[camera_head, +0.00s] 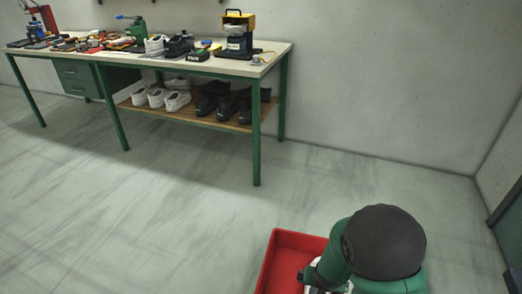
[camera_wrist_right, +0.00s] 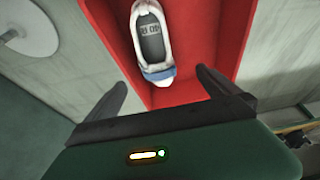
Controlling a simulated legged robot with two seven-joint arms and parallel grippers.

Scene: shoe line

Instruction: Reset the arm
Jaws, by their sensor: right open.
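My right arm (camera_head: 382,245) shows at the lower right of the head view, over a red bin. In the right wrist view my right gripper (camera_wrist_right: 160,98) is open, its two dark fingers apart with nothing between them. A white shoe with a dark insole (camera_wrist_right: 152,40) lies in the red bin (camera_wrist_right: 207,25), beyond the fingertips and apart from them. In the head view the red bin (camera_head: 284,245) is partly hidden by my arm, with a bit of white showing beside it. My left gripper is not in view.
A workbench (camera_head: 270,62) with green legs stands at the back left, with tools and shoes on top. White shoes (camera_head: 160,97) and black shoes (camera_head: 225,104) sit on its lower shelf (camera_head: 190,120). The floor between bench and bin is clear. A wall stands behind.

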